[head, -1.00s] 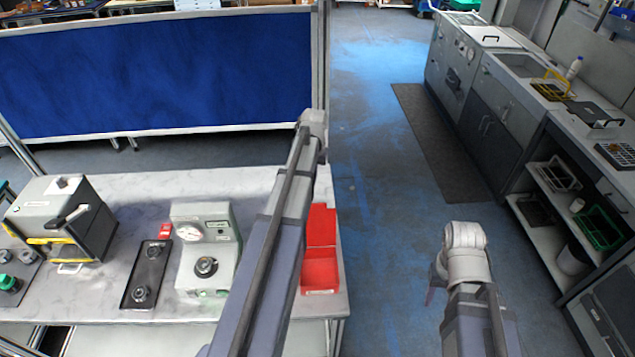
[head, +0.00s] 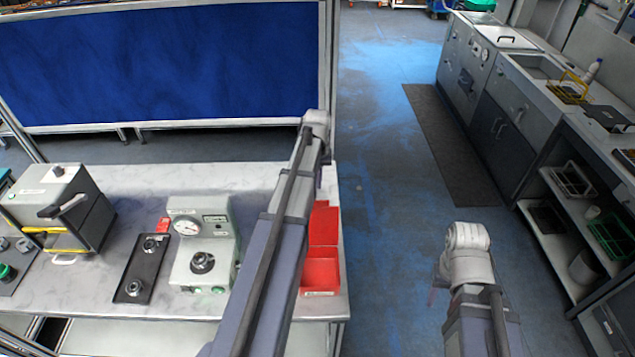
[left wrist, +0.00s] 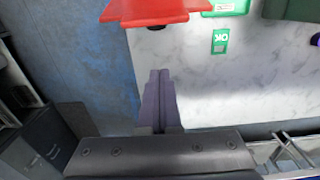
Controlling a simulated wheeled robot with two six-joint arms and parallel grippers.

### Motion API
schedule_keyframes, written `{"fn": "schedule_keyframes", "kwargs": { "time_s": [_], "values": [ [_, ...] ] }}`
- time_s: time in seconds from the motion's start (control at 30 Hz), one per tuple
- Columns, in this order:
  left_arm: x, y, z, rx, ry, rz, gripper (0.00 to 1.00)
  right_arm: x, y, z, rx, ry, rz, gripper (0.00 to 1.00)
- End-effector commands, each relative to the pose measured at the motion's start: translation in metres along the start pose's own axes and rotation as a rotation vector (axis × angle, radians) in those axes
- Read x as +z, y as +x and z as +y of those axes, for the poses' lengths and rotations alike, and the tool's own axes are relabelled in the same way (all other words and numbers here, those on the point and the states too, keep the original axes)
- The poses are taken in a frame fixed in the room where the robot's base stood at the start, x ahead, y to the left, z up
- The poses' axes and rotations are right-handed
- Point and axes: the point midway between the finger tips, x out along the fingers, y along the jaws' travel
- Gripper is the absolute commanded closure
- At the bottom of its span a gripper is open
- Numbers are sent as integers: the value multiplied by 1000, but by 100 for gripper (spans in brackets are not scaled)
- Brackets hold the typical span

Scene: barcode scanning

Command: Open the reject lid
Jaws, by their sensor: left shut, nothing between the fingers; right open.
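A red bin (head: 320,274) sits at the right end of the bench, partly hidden behind my left arm. A red panel (head: 323,226) adjoins its far side; I cannot tell for sure whether this is the lid, raised or flat. In the left wrist view a red part (left wrist: 150,10) with a small dark knob under it is cut off by the top edge. My left gripper (left wrist: 159,75) is shut and empty, apart from and below this red part in that picture. The left gripper's fingers are hidden in the head view.
The bench (head: 80,295) holds a grey gauge device (head: 203,235), a black tray (head: 143,268) and a grey box (head: 60,208). A green OK label (left wrist: 220,41) lies on the marbled top.

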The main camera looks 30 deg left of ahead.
Motion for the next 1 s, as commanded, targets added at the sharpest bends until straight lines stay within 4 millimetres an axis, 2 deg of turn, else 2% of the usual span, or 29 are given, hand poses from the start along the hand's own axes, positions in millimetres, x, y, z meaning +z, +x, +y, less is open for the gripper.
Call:
{"fn": "schedule_keyframes", "kwargs": {
  "time_s": [0.03,0.43,0.5,0.63,1.0],
  "values": [
    [0,15,0,0,0,0,100,-1,15,-1,0,1,1,50],
    [0,65,0,0,1,0,100,-4,64,-6,1,-2,2,50],
    [17,49,-1,0,1,0,100,-3,49,-4,1,-1,2,50],
    [32,44,0,0,1,0,100,-3,44,-4,1,0,1,50],
    [38,43,0,0,1,0,100,-3,43,-4,0,1,1,50]
  ]
}}
